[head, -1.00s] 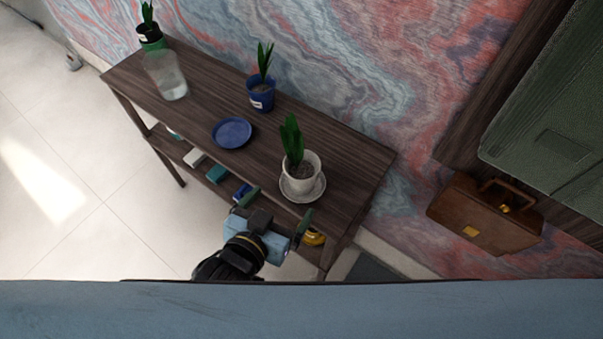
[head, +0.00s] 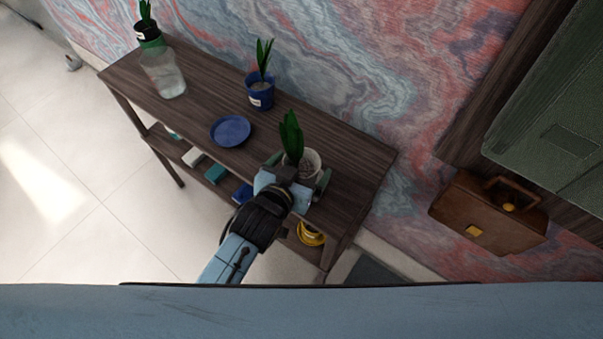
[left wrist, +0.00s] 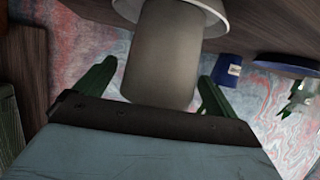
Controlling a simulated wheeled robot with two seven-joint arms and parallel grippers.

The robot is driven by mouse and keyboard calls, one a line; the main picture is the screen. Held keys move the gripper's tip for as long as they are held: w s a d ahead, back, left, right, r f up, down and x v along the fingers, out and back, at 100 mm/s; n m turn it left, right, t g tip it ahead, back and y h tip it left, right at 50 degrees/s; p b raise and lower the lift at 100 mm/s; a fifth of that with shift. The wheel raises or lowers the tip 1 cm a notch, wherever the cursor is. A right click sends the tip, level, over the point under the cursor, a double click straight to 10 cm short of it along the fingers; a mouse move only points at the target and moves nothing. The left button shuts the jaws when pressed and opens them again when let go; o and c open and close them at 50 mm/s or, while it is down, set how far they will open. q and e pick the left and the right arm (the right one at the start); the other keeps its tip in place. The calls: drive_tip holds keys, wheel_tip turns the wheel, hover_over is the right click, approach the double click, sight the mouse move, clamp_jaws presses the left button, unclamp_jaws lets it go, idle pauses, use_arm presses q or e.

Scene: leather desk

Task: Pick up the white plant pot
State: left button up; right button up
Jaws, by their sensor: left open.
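The white plant pot (head: 313,162) with a green plant stands near the right end of the dark wooden table. My left gripper (head: 298,172) is open, with one finger on each side of the pot in the head view. It hides the lower pot and the saucer there. In the left wrist view the pot (left wrist: 162,55) sits between the two green fingers (left wrist: 155,85), with a gap visible on both sides. The pale saucer (left wrist: 215,12) shows at the top of that view. My right gripper is not in view.
A blue plate (head: 230,130) and a blue plant pot (head: 261,96) stand left of the white pot. A glass bottle (head: 165,75) is at the far left end. The lower shelf holds books and a yellow object (head: 310,234). A brown bag (head: 488,215) is at right.

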use_arm(q)
drive_tip(key=shift+w+d+f, duration=0.15)
drive_tip(key=shift+w+d, duration=0.05)
drive_tip(key=shift+w, duration=0.2)
drive_tip(key=c, duration=1.4)
